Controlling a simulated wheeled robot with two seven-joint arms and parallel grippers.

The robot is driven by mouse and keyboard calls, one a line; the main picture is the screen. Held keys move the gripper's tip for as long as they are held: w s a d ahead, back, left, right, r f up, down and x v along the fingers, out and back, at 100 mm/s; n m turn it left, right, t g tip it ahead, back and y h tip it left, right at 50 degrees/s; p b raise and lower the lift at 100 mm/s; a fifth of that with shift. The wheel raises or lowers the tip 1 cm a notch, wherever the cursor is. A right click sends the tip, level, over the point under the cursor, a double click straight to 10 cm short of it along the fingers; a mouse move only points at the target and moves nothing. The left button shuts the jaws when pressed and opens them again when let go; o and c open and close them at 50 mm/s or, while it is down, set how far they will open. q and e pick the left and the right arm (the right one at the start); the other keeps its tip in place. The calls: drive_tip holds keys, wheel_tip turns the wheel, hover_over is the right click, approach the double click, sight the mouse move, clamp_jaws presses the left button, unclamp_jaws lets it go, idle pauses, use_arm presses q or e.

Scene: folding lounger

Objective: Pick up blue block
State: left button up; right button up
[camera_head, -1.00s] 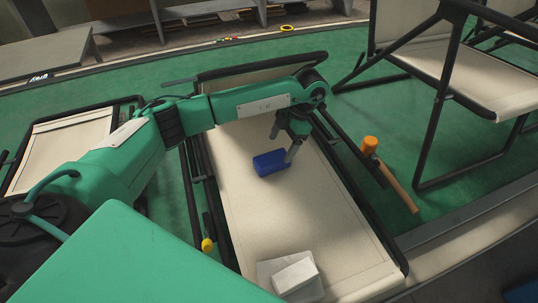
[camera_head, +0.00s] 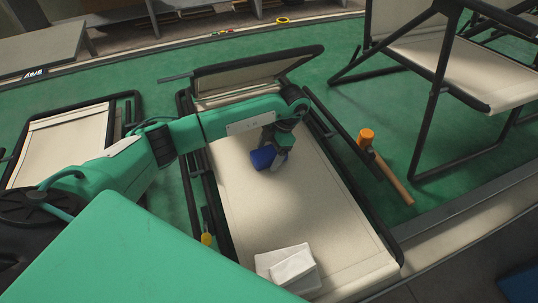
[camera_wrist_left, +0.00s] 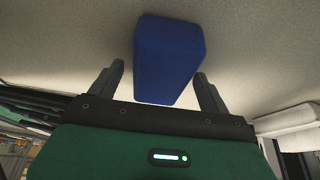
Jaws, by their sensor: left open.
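The blue block (camera_head: 263,157) lies on the beige fabric of the folding lounger (camera_head: 290,205). My left gripper (camera_head: 278,160) is down at the block, its arm reaching across from the left. In the left wrist view the blue block (camera_wrist_left: 168,58) sits ahead of and partly between the two dark fingers of the left gripper (camera_wrist_left: 160,88). The fingers are apart, with a gap to the block on the left side; the right finger is close to it, and I cannot tell whether it touches. My right gripper is not in view.
A white block (camera_head: 292,267) lies on a pale sheet at the lounger's near end. An orange-headed mallet (camera_head: 367,138) lies right of the lounger. A yellow-handled tool (camera_head: 206,238) is at its left side. Another lounger (camera_head: 455,65) stands at the right.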

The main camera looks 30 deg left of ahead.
use_arm(q)
drive_tip(key=shift+f, duration=0.25)
idle(0.5)
drive_tip(key=c, duration=1.1)
